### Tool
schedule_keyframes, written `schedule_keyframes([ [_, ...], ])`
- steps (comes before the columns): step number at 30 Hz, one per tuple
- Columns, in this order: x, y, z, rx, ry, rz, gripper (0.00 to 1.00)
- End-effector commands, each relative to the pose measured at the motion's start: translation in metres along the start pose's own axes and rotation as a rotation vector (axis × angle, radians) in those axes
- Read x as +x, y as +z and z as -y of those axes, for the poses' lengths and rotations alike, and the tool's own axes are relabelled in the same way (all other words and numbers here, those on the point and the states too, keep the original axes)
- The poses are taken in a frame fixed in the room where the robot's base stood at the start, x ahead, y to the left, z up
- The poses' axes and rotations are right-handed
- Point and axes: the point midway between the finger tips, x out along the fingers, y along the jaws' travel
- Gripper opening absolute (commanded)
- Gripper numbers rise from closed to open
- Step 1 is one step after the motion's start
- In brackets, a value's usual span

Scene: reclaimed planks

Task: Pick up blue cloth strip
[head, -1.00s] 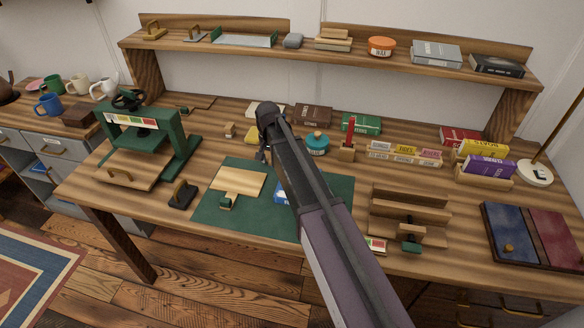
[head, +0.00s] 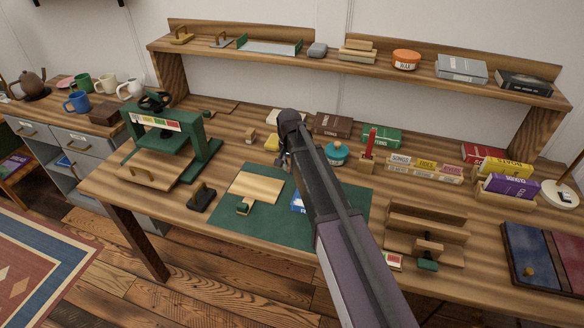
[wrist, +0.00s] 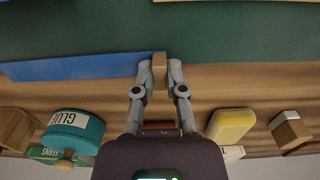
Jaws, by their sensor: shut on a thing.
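The blue cloth strip (wrist: 80,66) runs flat across the left of the wrist view, along the edge of the green mat (wrist: 100,28). Its right end meets a small tan wooden piece (wrist: 159,70), which looks like a tab on the strip. My gripper (wrist: 159,72) is shut on this piece. In the head view my gripper (head: 285,160) is mostly hidden behind my arm. A blue patch (head: 297,203) shows beside my arm over the green mat (head: 270,231); I cannot tell its full shape there.
A teal glue pot (wrist: 72,130) and a yellow block (wrist: 231,126) stand close by on either side of my gripper. A pale board (head: 256,187) lies on the mat. A green press (head: 165,140) stands left; wooden racks (head: 428,215) stand right.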

Motion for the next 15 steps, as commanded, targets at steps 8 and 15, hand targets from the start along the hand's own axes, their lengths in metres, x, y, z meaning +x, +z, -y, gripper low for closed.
schedule_keyframes([
  [8, -0.02, 0.0, 0.0, 0.0, 0.0, 0.0, 0.0],
  [15, -0.034, 0.012, -0.007, 0.0, 0.0, 0.0, 0.0],
])
